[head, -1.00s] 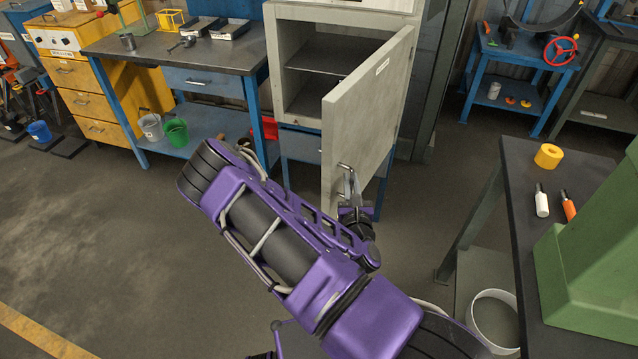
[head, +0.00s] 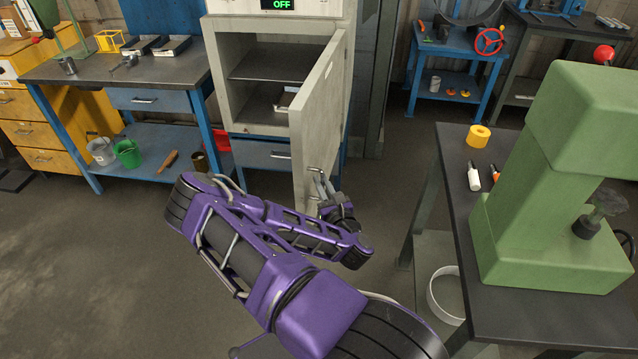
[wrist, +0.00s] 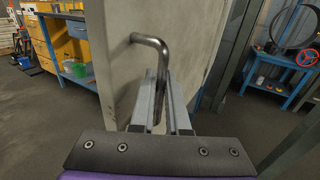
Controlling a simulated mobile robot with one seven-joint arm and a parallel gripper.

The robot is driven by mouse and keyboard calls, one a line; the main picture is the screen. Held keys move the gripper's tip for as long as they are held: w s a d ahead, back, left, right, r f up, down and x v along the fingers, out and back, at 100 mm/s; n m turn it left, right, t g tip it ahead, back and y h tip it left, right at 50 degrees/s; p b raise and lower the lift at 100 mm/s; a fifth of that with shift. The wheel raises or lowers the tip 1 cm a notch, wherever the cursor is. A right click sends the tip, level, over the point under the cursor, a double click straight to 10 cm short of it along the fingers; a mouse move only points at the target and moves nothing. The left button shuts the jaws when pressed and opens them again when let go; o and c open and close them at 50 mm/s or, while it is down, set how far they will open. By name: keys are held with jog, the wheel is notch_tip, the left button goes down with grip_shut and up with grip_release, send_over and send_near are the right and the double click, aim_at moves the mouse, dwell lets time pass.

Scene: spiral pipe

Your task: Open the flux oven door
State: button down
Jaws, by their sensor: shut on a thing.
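The flux oven (head: 222,72) is a grey cabinet on a blue stand at the back centre of the head view, with a display reading OFF. Its door (head: 318,112) is swung wide open toward me, showing the shelf inside. The door handle (wrist: 150,42) is a bent metal bar on the door's face in the wrist view. My gripper (wrist: 165,92) is shut on the lower part of that handle. In the head view my gripper (head: 322,187) is at the door's lower outer edge, partly hidden by my wrist.
A workbench (head: 170,74) with a blue drawer stands left of the oven. At the right, a dark table (head: 455,165) bears a green machine (head: 540,190). A white bucket (head: 443,296) sits below it. Open floor (head: 80,260) lies at the left.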

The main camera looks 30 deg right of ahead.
jog(key=c, duration=0.9)
grip_release()
jog(key=shift+v, duration=6)
